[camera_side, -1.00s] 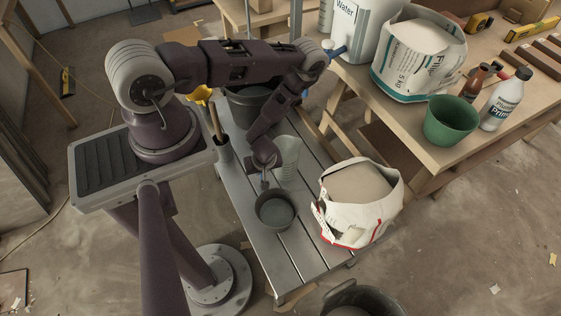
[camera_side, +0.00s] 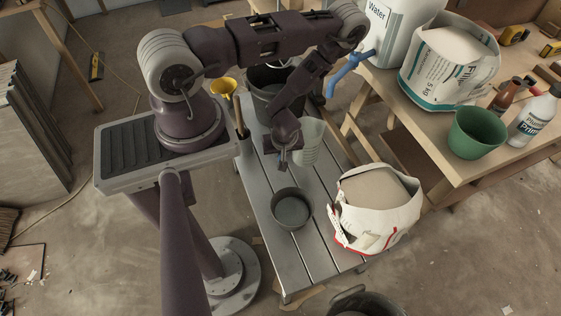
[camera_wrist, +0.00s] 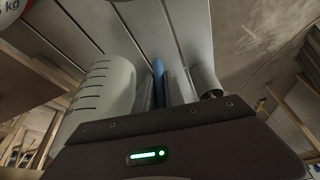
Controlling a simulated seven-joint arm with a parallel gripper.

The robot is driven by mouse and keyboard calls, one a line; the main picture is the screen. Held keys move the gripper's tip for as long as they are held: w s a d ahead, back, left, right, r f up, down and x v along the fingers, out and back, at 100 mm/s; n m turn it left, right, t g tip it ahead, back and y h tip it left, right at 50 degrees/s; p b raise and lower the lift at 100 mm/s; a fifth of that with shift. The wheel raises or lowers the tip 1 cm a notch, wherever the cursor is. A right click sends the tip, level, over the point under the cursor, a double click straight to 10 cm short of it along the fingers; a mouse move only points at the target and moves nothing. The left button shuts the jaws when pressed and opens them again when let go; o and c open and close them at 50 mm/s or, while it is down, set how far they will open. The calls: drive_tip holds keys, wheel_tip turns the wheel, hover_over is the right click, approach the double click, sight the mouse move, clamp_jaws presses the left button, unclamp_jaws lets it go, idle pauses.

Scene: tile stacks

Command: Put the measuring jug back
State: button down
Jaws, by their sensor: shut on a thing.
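The measuring jug (camera_side: 312,143) is pale and translucent. It looks upright, over the slatted metal cart top (camera_side: 262,204), behind the dark round bowl (camera_side: 291,208). My gripper (camera_side: 283,160) is at the jug's left side, pointing down. In the wrist view the jug (camera_wrist: 105,92) shows dark graduation marks just left of my fingers. A narrow blue strip (camera_wrist: 158,80) shows between the fingers and looks like the jug's handle. My gripper is shut on the jug there. I cannot tell whether the jug's base touches the cart.
An open white bag (camera_side: 376,205) stands right of the bowl. A dark bucket (camera_side: 268,92) is at the cart's far end. A holder with a stick (camera_side: 242,146) is at its left edge. The workbench carries a filler bag (camera_side: 447,65), a green pot (camera_side: 476,134) and a water container (camera_side: 391,35).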

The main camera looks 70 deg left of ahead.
drive_tip(key=shift+a+r+n, duration=0.1)
drive_tip(key=shift+r+n, duration=0.2)
drive_tip(key=shift+r, duration=0.25)
drive_tip(key=s+d+n+g+h, duration=0.3)
drive_tip(key=d+n+g, duration=0.2)
drive_tip(key=n, duration=1.1)
drive_tip(key=shift+n+h, duration=0.3)
drive_tip(key=shift+n, duration=0.3)
drive_tip(key=f, duration=0.9)
drive_tip(key=shift+s+d+f, duration=0.1)
drive_tip(key=shift+s+f, duration=0.1)
drive_tip(key=c, duration=1.8)
unclamp_jaws()
drive_tip(key=shift+f, duration=0.15)
drive_tip(key=shift+c, duration=0.2)
drive_tip(key=shift+o, duration=0.7)
